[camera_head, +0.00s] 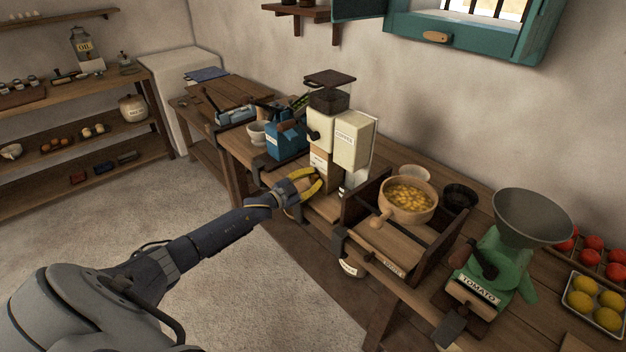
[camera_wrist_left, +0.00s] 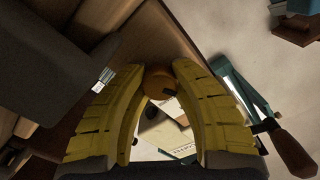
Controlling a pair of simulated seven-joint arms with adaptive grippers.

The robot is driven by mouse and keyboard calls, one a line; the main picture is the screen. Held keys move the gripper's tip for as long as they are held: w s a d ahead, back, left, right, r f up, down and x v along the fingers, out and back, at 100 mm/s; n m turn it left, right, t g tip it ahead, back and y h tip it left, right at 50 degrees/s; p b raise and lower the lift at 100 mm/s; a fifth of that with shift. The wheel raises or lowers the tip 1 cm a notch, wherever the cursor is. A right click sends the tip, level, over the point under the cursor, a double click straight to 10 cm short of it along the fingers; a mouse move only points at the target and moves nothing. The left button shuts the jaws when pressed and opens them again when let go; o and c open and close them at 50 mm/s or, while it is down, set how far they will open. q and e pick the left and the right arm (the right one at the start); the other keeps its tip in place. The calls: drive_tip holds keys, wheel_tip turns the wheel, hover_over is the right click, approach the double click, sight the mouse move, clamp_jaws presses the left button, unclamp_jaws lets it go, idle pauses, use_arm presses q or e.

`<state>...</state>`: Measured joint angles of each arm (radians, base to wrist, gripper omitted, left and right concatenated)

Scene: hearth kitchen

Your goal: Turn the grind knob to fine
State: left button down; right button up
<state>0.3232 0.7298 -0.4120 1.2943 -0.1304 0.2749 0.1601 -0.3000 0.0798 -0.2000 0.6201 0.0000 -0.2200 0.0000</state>
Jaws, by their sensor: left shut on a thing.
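The coffee grinder (camera_head: 320,135) is a cream tower with a dark hopper on top, standing on the wooden bench in the head view. My left gripper (camera_head: 312,184) has yellow fingers and is at the lower front of the grinder. In the left wrist view my left gripper (camera_wrist_left: 158,72) is closed around a round orange-brown knob (camera_wrist_left: 158,80) that has a dark mark on one side. The knob is between the fingertips, and the grinder's pale body with printed labels shows behind it. In the head view the fingers hide the knob.
A blue machine (camera_head: 287,140) stands left of the grinder. A wooden pot (camera_head: 409,215) of yellow pieces and a green TOMATO mill (camera_head: 490,265) are to the right. The floor in front is open.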

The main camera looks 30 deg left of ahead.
use_arm(q)
drive_tip(key=n, duration=0.3)
drive_tip(key=shift+n, duration=2)
drive_tip(key=c, duration=1.2)
unclamp_jaws()
drive_tip(key=shift+c, duration=0.2)
drive_tip(key=v, duration=1.2)
drive_tip(key=shift+r, duration=0.1)
